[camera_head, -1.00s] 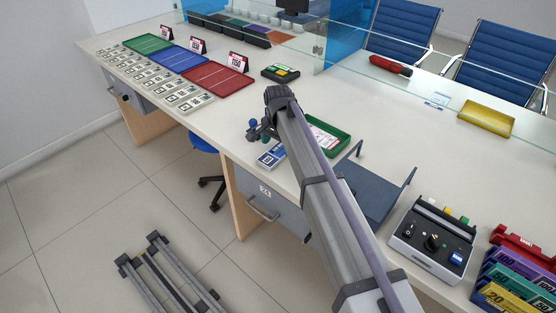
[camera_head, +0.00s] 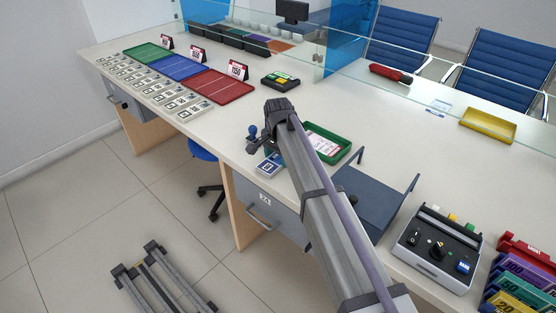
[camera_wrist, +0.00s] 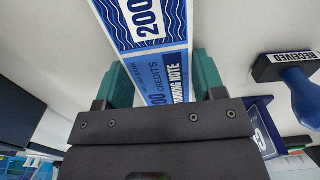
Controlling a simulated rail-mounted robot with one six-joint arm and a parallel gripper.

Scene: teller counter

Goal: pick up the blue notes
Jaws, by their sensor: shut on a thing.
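The blue notes (camera_wrist: 160,55) show in the wrist view, printed with "200" and "training note". My gripper (camera_wrist: 164,80) is shut on them, with one teal finger at each side. The notes stick out beyond the fingers, and the end nearest my gripper body is hidden. In the head view my gripper (camera_head: 265,149) is low over the counter's near edge, left of a green tray (camera_head: 345,158). A blue and white piece, the notes (camera_head: 269,166), shows just below it. I cannot tell whether the notes touch the counter.
A blue-handled stamp (camera_wrist: 300,95) marked "received" stands close to my gripper's right in the wrist view. The green tray holds red and white paper. A grey control box (camera_head: 436,243) stands at right. Green, blue and red mats (camera_head: 217,86) lie at left.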

